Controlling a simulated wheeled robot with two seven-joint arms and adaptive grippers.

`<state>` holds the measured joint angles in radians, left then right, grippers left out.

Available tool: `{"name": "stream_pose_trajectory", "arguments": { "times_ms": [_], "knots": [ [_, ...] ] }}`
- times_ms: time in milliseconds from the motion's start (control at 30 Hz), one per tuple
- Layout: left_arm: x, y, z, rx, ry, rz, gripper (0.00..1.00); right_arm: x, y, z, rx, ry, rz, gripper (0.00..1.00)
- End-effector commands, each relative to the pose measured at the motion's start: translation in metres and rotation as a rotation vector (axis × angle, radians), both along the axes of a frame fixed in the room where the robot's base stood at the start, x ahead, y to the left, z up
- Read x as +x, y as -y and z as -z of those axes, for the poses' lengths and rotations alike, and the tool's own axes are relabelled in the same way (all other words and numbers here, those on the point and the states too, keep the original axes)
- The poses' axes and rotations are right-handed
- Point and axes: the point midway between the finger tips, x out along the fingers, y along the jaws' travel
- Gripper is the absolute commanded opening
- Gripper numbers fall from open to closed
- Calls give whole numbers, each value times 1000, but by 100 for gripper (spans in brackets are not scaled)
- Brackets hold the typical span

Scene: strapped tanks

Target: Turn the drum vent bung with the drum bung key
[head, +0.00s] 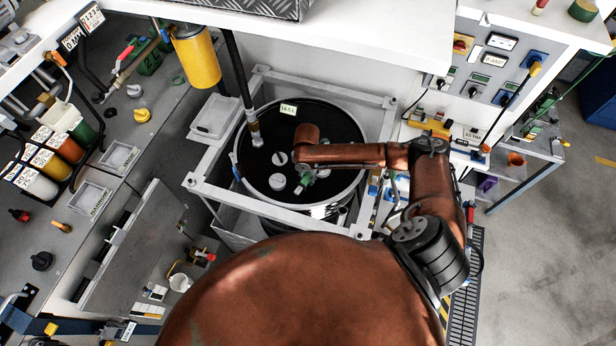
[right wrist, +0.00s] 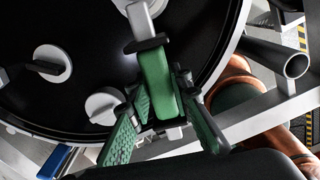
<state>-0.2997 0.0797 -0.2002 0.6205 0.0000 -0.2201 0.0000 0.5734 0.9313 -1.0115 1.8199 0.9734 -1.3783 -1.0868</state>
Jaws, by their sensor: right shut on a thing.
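The drum (head: 348,196) stands upright in a pale frame, its black top facing up. My right gripper (right wrist: 162,100) is over the drum top, shut on the green handle of the drum bung key (right wrist: 156,75). The gripper also shows small in the head view (head: 306,180). The key's grey end reaches a pale round fitting (right wrist: 140,8) at the top edge of the wrist view; whether it is seated there I cannot tell. Two grey round bungs (right wrist: 104,105) (right wrist: 50,64) show beside the key. I cannot tell which is the vent bung. My left gripper is not in view.
A dark pipe (head: 239,80) comes down to the drum's left side, near a yellow cylinder (head: 196,56). The pale square frame (head: 222,199) surrounds the drum. A white shelf (head: 400,35) overhangs behind. A control panel (head: 492,66) stands at right, with open floor beyond.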

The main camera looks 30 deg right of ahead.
Motion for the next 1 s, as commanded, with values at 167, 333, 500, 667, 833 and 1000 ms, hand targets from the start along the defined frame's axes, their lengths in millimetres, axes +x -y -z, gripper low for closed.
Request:
{"name": "stream_pose_trajectory", "arguments": {
  "times_ms": [167, 333, 500, 667, 833, 1000],
  "knots": [
    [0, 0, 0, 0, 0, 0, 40, 0, 0, 0, 0, 1, 0, 0],
    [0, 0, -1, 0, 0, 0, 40, 0, 0, -1, -1, 0, 0, 0],
    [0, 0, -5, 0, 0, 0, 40, 0, 0, -1, 0, 0, 0, 0],
    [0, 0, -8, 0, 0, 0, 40, 0, 0, -1, 0, 0, 0, 0],
    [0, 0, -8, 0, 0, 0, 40, 0, 0, 0, 0, 0, 0, 0],
    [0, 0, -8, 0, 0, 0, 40, 0, 0, 0, 0, 0, 0, 0]
  ]
}}
